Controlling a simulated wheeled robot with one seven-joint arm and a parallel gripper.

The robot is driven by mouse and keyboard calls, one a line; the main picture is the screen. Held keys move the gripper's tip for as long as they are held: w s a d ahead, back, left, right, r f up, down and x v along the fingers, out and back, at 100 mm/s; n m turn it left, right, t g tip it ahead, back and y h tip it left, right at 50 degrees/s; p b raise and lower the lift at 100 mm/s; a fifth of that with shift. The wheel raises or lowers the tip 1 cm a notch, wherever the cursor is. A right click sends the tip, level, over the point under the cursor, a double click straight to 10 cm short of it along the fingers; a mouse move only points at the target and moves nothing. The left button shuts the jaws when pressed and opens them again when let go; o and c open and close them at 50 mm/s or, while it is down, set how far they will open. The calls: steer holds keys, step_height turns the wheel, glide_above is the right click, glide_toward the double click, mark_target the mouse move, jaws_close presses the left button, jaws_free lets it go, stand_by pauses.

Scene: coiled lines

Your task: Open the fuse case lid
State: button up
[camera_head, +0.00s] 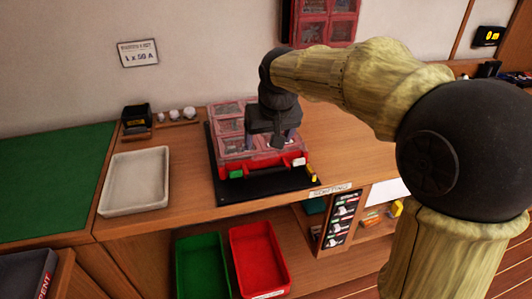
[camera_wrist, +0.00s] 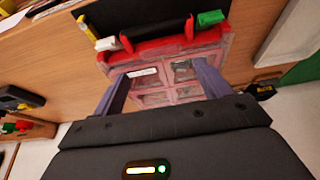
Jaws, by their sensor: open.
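The fuse case (camera_head: 262,167) is a red box with a clear, pinkish compartment lid (camera_head: 232,148). The lid looks down over the case. My gripper (camera_head: 277,140) is above the case and hides part of the lid. In the wrist view my gripper's fingers (camera_wrist: 160,78) are spread over the lid with nothing between them. Whether they touch it I cannot tell.
The case lies on a black mat (camera_head: 270,187) on the wooden bench. A small yellow piece (camera_head: 313,175) is near its front right corner. A white tray (camera_head: 137,180) stands left. Green (camera_head: 203,265) and red (camera_head: 258,258) bins are below. A red cabinet (camera_head: 325,22) hangs behind.

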mark_target(265, 154)
steer(key=b+x, duration=0.1)
steer(key=x, duration=0.5)
steer(key=shift+w+f, duration=0.15)
steer(key=shift+f, duration=0.05)
steer(key=shift+c, duration=0.5)
steer(key=c, duration=1.1)
